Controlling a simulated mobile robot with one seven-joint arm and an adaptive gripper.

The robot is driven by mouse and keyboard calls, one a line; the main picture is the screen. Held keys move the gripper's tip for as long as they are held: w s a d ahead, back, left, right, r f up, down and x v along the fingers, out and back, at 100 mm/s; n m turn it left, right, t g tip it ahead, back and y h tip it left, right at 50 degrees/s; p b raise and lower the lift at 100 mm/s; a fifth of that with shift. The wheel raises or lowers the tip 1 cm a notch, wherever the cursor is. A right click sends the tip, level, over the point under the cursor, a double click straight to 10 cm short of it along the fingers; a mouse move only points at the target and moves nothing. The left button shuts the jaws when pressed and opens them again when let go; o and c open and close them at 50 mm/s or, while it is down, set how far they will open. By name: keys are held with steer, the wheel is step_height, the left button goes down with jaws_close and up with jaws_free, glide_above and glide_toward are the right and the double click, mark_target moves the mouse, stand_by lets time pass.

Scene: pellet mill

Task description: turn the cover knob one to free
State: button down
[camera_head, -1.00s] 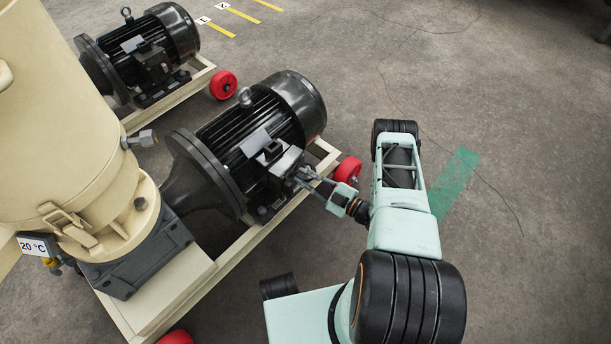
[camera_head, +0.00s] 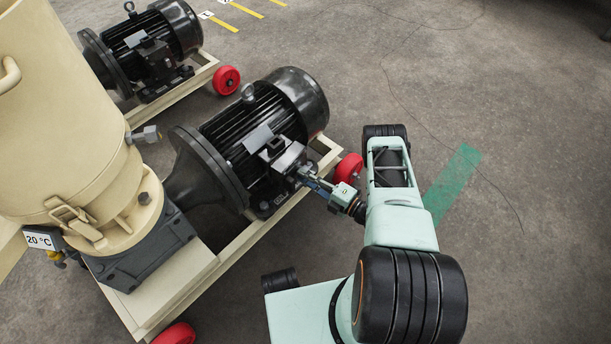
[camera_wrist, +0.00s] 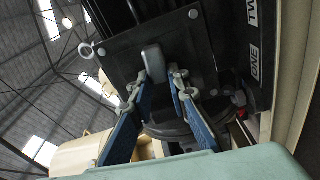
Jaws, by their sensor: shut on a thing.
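The cover (camera_wrist: 115,65) is a dark plate with round bolts at its corners, on the box (camera_head: 283,155) at the side of the near black motor. A small grey knob (camera_wrist: 152,58) stands out from it. My gripper (camera_wrist: 160,76) has its blue fingers on both sides of the knob and is shut on it. In the head view my gripper (camera_head: 303,176) reaches the right face of the box; the knob is too small to make out there. Labels reading ONE (camera_wrist: 262,65) and TWO show at the right of the wrist view.
The near motor (camera_head: 265,115) sits on a cream frame (camera_head: 240,240) with red wheels (camera_head: 348,168), close to my arm. A cream mill body (camera_head: 65,120) stands at left. A second motor (camera_head: 150,45) is behind.

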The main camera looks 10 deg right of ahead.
steer(key=shift+f+n, duration=0.1)
steer(key=shift+n, duration=0.5)
steer(key=c, duration=1.8)
jaws_free()
steer(key=shift+c, duration=0.2)
steer(key=v, duration=1.2)
